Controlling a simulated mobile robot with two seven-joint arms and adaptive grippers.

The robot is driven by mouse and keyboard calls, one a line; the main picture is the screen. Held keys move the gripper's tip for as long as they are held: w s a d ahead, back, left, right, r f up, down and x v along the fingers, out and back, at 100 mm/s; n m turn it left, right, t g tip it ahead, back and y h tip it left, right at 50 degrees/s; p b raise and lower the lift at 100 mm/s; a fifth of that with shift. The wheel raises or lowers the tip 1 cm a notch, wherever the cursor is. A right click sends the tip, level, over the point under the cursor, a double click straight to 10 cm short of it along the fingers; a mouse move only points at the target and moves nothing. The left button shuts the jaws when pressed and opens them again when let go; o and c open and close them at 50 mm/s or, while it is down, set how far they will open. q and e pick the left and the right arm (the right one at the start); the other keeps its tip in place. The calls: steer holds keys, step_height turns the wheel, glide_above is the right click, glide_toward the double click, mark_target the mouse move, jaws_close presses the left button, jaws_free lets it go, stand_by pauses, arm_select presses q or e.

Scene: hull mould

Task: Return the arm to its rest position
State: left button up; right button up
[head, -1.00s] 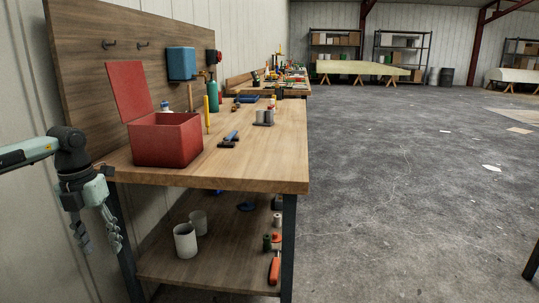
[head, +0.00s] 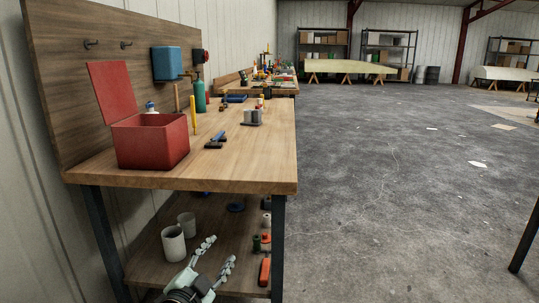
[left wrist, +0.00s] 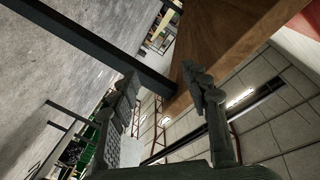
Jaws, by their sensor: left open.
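My left gripper (head: 214,262) is low at the bottom of the head view, in front of the workbench's lower shelf. Its two fingers are apart with nothing between them. In the left wrist view the open fingers (left wrist: 165,90) also show with an empty gap. The underside of the bench top and a dark leg show beyond them. My right gripper is not in view.
The workbench (head: 240,178) has an open red box (head: 150,142) on top and white cups (head: 173,244) on its lower shelf. An orange-handled tool (head: 264,271) lies at the shelf's right. The concrete floor (head: 390,190) to the right is mostly clear.

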arm_select(q)
steer(key=s+a+f+n+g+y, duration=0.3)
steer(key=s+a+f+n+y, duration=0.25)
steer(key=f, duration=0.55)
steer(key=s+a+f+n+g, duration=0.1)
steer(key=s+a+f+g, duration=0.2)
steer(key=s, duration=0.6)
steer(key=s+a+f+n+g, duration=0.2)
steer(key=s+a+f+g, duration=0.1)
steer(key=s+f, duration=0.5)
steer(key=s+a+f+n+g, duration=0.2)
steer(key=s+f, duration=0.4)
steer(key=s, duration=0.4)
steer(key=a+g, duration=0.1)
steer(key=g, duration=0.1)
steer(key=shift+f+g, duration=0.25)
steer(key=shift+g, duration=0.05)
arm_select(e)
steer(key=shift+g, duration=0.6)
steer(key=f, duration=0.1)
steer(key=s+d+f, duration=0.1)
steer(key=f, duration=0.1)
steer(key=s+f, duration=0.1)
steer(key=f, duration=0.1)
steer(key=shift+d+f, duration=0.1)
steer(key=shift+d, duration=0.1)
